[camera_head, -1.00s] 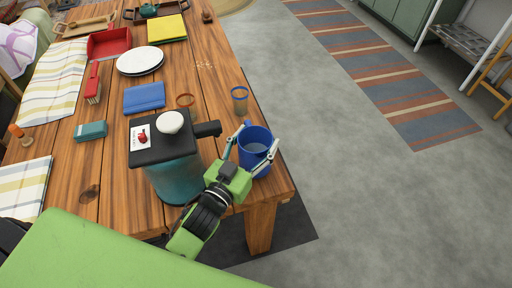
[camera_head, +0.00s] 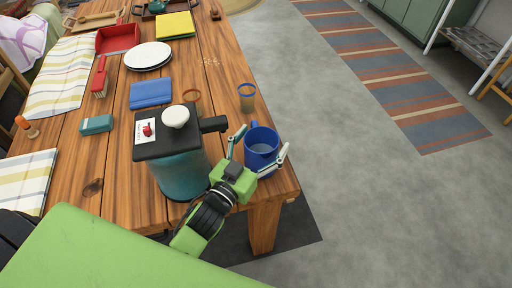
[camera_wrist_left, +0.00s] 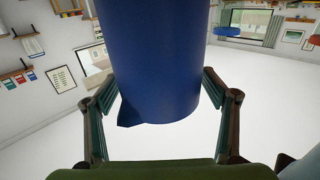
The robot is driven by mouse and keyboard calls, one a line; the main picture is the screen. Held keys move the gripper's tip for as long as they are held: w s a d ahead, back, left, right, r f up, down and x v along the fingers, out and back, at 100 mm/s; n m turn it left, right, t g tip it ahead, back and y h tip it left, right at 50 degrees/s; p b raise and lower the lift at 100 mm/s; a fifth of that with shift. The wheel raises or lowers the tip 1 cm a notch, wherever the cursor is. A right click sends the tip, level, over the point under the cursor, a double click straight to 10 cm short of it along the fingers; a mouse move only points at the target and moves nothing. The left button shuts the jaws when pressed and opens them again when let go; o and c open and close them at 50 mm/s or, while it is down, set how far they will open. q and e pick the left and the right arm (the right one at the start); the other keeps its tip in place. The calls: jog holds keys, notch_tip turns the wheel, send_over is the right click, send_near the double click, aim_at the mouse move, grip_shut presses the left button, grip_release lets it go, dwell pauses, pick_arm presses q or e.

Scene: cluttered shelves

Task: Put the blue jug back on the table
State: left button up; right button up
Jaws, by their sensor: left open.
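The blue jug (camera_head: 262,146) is upright at the right edge of the wooden table (camera_head: 225,98), near its front corner. Its handle points to the back left. My left gripper (camera_head: 258,158) is open, with one finger on each side of the jug. In the left wrist view the jug (camera_wrist_left: 150,65) fills the upper middle between the spread fingers, with gaps to both. The jug's base is partly hidden by the gripper in the head view. My right gripper is in neither view.
A large teal container with a black lid (camera_head: 178,165) stands close left of my left gripper. A blue-rimmed glass (camera_head: 247,98) stands behind the jug. A blue book (camera_head: 151,93) and white plates (camera_head: 148,56) lie farther back. Open floor is to the right.

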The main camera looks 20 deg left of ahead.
pick_arm(q)
jog(key=s+a+p, duration=0.1)
jog(key=s+a, duration=0.1)
jog(key=s, duration=0.9)
jog(key=shift+s+a, duration=0.15)
jog(key=shift+s, duration=0.25)
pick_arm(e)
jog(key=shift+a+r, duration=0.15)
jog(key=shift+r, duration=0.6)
